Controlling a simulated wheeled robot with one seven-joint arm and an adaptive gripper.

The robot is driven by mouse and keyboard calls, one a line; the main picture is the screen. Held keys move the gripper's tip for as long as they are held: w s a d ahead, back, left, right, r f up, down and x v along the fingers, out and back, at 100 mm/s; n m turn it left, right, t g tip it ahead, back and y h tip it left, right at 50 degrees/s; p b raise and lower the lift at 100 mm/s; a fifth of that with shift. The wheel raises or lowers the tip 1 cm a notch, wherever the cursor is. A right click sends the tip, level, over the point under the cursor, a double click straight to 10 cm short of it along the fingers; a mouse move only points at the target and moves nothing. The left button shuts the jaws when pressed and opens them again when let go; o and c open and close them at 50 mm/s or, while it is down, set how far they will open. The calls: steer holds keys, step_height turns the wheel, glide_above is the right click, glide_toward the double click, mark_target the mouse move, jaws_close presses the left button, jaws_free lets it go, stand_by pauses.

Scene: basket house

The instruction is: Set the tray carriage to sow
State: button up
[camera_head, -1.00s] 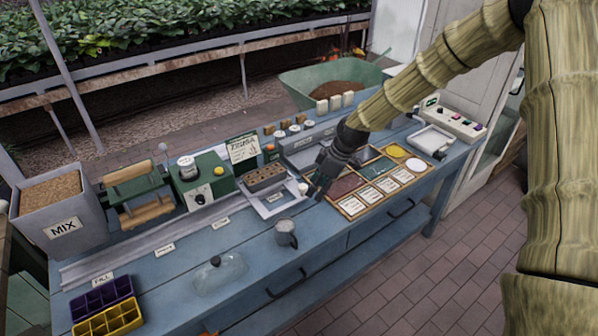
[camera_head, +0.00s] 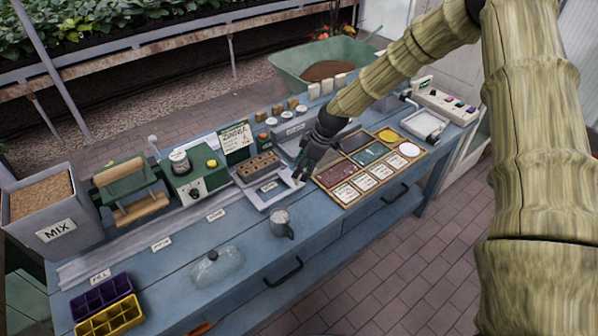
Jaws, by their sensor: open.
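The tray carriage (camera_head: 270,197) is a grey sled with a labelled front plate, at the right end of a pale metal rail (camera_head: 135,246). It carries a brown seedling tray (camera_head: 258,166) with several cells. Small white labels stand along the rail's front; the leftmost (camera_head: 100,276) seems to read FILL, the middle one (camera_head: 161,244) and the right one (camera_head: 215,214) are too small to read surely. My gripper (camera_head: 300,174) is open, pointing down just right of the carriage; whether it touches it cannot be told.
Behind the rail stand the MIX bin (camera_head: 57,228), a green roller device (camera_head: 135,195) and a green box with a dial (camera_head: 198,181). A grey mug (camera_head: 281,223) and a glass cover (camera_head: 216,267) stand in front. A wooden seed-card frame (camera_head: 341,204) lies right of my gripper.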

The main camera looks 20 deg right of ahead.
steer(key=shift+p+x, duration=0.45)
steer(key=shift+x, duration=1.35)
steer(key=shift+w, duration=0.1)
jaws_close()
